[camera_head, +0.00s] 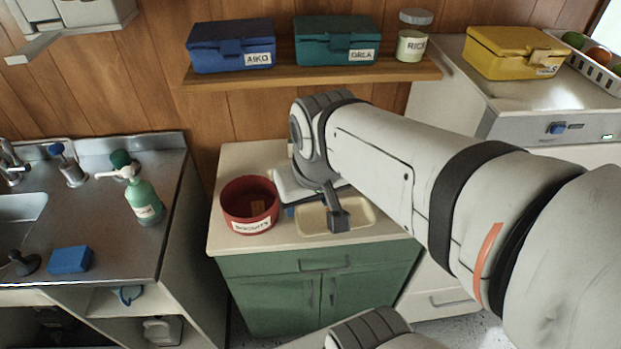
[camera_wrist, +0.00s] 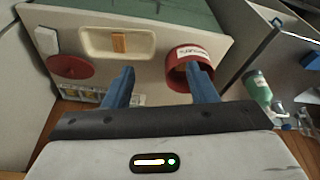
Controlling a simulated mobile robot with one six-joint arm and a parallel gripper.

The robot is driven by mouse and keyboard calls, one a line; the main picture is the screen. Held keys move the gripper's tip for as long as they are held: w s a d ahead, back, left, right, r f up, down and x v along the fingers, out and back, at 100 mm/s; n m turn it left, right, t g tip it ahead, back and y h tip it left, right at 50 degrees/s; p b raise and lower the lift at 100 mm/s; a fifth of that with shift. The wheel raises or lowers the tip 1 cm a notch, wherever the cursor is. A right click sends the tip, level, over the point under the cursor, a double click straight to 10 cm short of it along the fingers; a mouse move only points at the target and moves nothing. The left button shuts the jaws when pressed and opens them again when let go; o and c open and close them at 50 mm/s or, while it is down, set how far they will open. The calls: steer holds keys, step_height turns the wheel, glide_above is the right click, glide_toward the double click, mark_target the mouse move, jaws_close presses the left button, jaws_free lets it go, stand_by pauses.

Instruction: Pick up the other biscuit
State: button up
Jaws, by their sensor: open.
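A red round tin (camera_head: 236,190) labelled BISCUITS stands open at the left of the cream counter. A small brown biscuit (camera_head: 258,207) shows inside it. The tin also shows in the wrist view (camera_wrist: 189,52), partly behind one finger. A cream tray (camera_head: 361,209) lies to the right of the tin. In the wrist view the tray (camera_wrist: 88,40) holds one orange-brown biscuit (camera_wrist: 119,43); in the head view my arm's end hides this biscuit. My gripper (camera_wrist: 161,70) is open and empty above the counter, its blue fingers apart, with the tin and tray beyond them.
A red disc like a lid (camera_wrist: 68,67) lies on the counter. A green bottle (camera_head: 145,199) and a blue sponge (camera_head: 70,259) are on the steel sink unit to the left. A wooden shelf (camera_head: 310,74) with blue and teal boxes hangs behind the counter.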

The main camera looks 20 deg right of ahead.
steer(key=shift+o, duration=0.5)
steer(key=w+d+f+m+g+b, duration=0.1)
steer(key=w+d+f+g+b, duration=0.1)
steer(key=w+d+f, duration=0.4)
steer(key=shift+w+f+b, duration=0.5)
steer(key=shift+w+f, duration=0.25)
steer(key=shift+w, duration=0.4)
steer(key=shift+m+g, duration=0.4)
steer(key=shift+g, duration=0.3)
steer(key=w+d+f, duration=0.1)
steer(key=d+f, duration=0.1)
steer(key=f, duration=0.1)
steer(key=w+d+f+b, duration=0.1)
steer(key=w+d+f, duration=0.1)
steer(key=f, duration=0.1)
steer(key=w+d+f+b, duration=0.1)
steer(key=w+d+f, duration=0.1)
steer(key=f, duration=0.1)
steer(key=shift+w+d, duration=0.1)
steer(key=shift+d, duration=0.2)
steer(key=shift+d+f, duration=0.15)
steer(key=shift+f, duration=0.5)
steer(key=f, duration=0.3)
steer(key=f+p, duration=0.1)
steer(key=f, duration=0.1)
steer(key=shift+s+a+f, duration=0.2)
steer(key=shift+s, duration=0.1)
steer(key=shift+f, duration=0.65)
steer(key=shift+c, duration=0.4)
steer(key=c, duration=1)
